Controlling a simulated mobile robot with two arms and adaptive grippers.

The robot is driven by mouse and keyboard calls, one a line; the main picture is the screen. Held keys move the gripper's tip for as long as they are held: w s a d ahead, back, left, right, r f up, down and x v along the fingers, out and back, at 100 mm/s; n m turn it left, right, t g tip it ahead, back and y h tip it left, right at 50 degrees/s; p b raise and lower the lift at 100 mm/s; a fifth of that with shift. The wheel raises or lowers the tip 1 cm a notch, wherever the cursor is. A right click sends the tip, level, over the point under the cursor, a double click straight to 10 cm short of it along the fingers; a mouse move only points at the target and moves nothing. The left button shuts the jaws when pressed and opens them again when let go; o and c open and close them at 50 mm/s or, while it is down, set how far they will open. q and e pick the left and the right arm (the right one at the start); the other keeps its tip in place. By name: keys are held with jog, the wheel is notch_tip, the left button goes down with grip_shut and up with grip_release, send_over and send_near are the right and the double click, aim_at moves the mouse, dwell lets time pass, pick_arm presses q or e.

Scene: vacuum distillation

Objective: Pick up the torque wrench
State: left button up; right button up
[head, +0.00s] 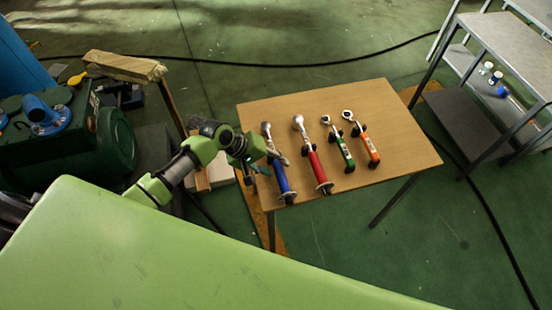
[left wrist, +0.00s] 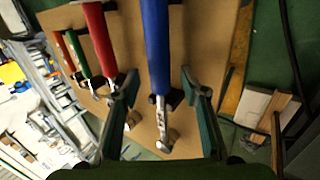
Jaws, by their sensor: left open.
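Several wrenches lie side by side on the small wooden table (head: 400,150): a blue-handled one (head: 281,179), a red-handled one (head: 317,168), a green-handled one (head: 344,151) and an orange-handled one (head: 368,148). I cannot tell from the frames which is the torque wrench. My left gripper (head: 270,161) is open at the blue-handled wrench, near the table's left edge. In the left wrist view, its fingers (left wrist: 158,78) stand apart on either side of the blue handle (left wrist: 157,45) and its metal shaft. The red handle (left wrist: 99,38) is outside them.
The wrenches rest on small black holders, close together. A grey metal shelf trolley (head: 505,45) with small bottles stands at the right. A green machine (head: 70,140) and a wooden block (head: 125,67) are at the left. Black cables cross the green floor.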

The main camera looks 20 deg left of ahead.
pick_arm(q)
jog(key=shift+w+d+f, duration=0.25)
jog(key=shift+d+f, duration=0.1)
jog(key=shift+f, duration=0.25)
grip_shut()
jog(key=shift+w+r, duration=0.15)
pick_arm(e)
jog(key=shift+d+r, duration=0.1)
jog(key=shift+d, duration=0.2)
